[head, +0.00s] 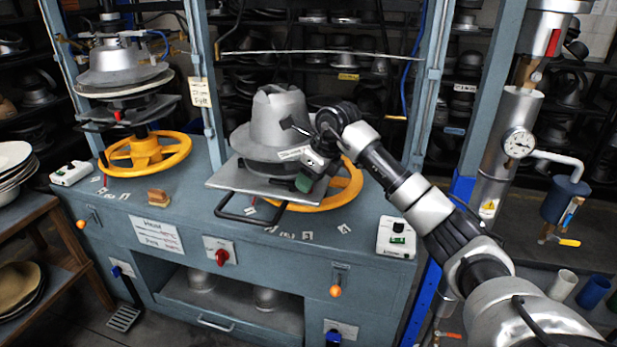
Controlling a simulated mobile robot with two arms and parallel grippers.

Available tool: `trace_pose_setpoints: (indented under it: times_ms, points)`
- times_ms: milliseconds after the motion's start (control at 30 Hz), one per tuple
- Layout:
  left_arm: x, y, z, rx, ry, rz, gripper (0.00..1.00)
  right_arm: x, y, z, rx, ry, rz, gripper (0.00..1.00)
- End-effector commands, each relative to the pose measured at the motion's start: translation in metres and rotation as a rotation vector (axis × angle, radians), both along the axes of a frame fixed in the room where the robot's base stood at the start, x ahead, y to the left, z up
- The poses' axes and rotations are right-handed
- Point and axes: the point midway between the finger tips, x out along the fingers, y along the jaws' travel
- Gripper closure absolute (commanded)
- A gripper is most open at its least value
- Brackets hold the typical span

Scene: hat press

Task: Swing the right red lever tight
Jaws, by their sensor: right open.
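My right gripper (297,156) reaches in from the right. It is open in front of the right press's grey metal hat mould (275,117), close to its lower rim. The mould sits on a flat metal plate (228,180) above a yellow handwheel (338,190). My left gripper is not in view.
The blue-grey bench (190,200) carries both presses, with a black bar (250,218) at the right plate's front. A blue upright (432,80) stands behind my right forearm. A gauge (519,143) and pipes are at right.

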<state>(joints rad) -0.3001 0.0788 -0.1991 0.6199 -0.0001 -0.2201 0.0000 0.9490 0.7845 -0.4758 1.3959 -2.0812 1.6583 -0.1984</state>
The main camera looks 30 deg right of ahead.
Motion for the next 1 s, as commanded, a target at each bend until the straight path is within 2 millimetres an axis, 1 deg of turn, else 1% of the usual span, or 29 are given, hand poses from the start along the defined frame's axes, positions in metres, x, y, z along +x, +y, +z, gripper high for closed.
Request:
trace_pose_setpoints:
  times_ms: [100,200,433,467,700,767,1000]
  points:
    - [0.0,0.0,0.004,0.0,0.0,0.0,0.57,0.003,0.002,-0.01,0.002,0.002,0.0,0.53]
    - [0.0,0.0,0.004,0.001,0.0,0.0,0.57,0.005,0.003,-0.013,0.001,-0.001,-0.001,0.53]
    - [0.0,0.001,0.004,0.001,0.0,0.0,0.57,0.005,0.003,-0.014,0.0,-0.001,0.0,0.53]
    - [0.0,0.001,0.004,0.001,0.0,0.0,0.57,0.005,0.003,-0.014,0.0,-0.001,0.0,0.54]
    - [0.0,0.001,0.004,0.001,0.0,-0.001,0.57,0.005,0.003,-0.014,0.0,-0.001,0.0,0.91]
    - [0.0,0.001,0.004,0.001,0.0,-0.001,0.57,0.005,0.003,-0.014,0.0,-0.001,0.0,1.0]
    - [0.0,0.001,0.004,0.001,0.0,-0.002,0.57,0.004,0.003,-0.014,0.0,0.0,-0.016,1.0]
